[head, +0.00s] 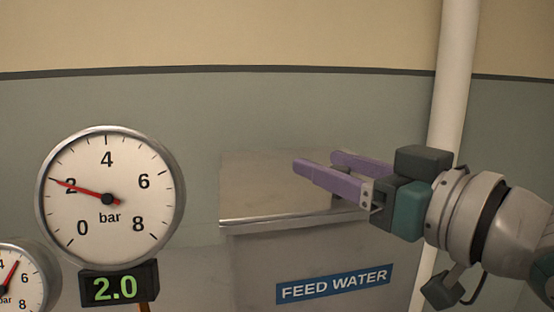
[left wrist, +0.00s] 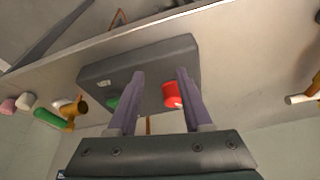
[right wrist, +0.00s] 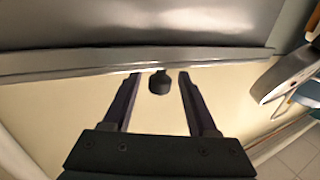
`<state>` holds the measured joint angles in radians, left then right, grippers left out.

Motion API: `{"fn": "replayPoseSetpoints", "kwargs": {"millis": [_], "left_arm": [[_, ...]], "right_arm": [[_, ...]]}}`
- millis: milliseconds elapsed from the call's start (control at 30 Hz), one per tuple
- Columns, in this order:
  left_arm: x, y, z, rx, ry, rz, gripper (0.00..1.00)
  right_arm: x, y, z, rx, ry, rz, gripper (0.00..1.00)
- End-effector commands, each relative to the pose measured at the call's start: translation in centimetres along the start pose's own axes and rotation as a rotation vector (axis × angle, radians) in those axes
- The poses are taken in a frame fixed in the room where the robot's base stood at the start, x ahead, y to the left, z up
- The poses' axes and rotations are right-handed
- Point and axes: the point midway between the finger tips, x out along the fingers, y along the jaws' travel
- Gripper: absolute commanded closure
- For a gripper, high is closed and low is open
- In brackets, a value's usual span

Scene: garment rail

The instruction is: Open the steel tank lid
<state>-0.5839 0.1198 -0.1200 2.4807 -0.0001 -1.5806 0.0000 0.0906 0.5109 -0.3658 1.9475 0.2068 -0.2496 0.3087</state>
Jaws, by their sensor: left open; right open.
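The steel tank (head: 255,255) with a blue FEED WATER label (head: 333,284) stands at the centre of the head view. Its lid (head: 265,185) lies flat on top, with a bright front edge. My right gripper (head: 316,160) is open and comes in from the right, with its fingers over the lid in the picture. In the right wrist view the metal edge (right wrist: 130,64) runs across beyond the fingertips. A dark knob (right wrist: 159,83) shows between the open fingers (right wrist: 158,75), apparently not gripped. My left gripper (left wrist: 155,73) is open and shows only in the left wrist view.
A round gauge (head: 110,195) with a 2.0 display (head: 118,286) stands left of the tank; a second gauge (head: 20,280) is cut off. A white pipe (head: 455,80) rises behind my right arm. A dark box (left wrist: 145,65) with a red button (left wrist: 172,95) is before my left gripper.

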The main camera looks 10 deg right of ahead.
Motion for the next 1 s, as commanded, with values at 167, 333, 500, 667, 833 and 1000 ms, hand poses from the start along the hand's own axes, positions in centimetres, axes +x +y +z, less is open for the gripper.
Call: {"fn": "replayPoseSetpoints", "kwargs": {"millis": [167, 333, 500, 667, 833, 1000], "left_arm": [[0.0, 0.0, -0.1, 0.000, 0.002, 0.000, 0.50], [0.0, 0.0, -0.1, 0.000, 0.003, 0.000, 0.50], [0.0, 0.0, -0.1, 0.000, 0.004, -0.001, 0.50], [0.0, 0.0, -0.1, 0.000, 0.004, -0.001, 0.50], [0.0, 0.0, -0.1, 0.000, 0.004, -0.001, 0.50], [0.0, 0.0, -0.2, 0.000, 0.004, -0.001, 0.50]], "right_arm": [[1.8, 0.0, 0.0, 0.000, 0.001, 0.000, 0.41], [2.2, 0.0, 0.1, 0.000, -0.001, 0.000, 0.41], [2.2, 0.0, 0.1, 0.000, -0.001, 0.000, 0.41], [2.1, 0.0, 0.1, 0.000, -0.001, 0.000, 0.58], [2.1, 0.0, 0.1, 0.000, -0.001, 0.000, 0.77], [2.1, 0.0, 0.1, 0.000, -0.001, 0.000, 0.96]]}}
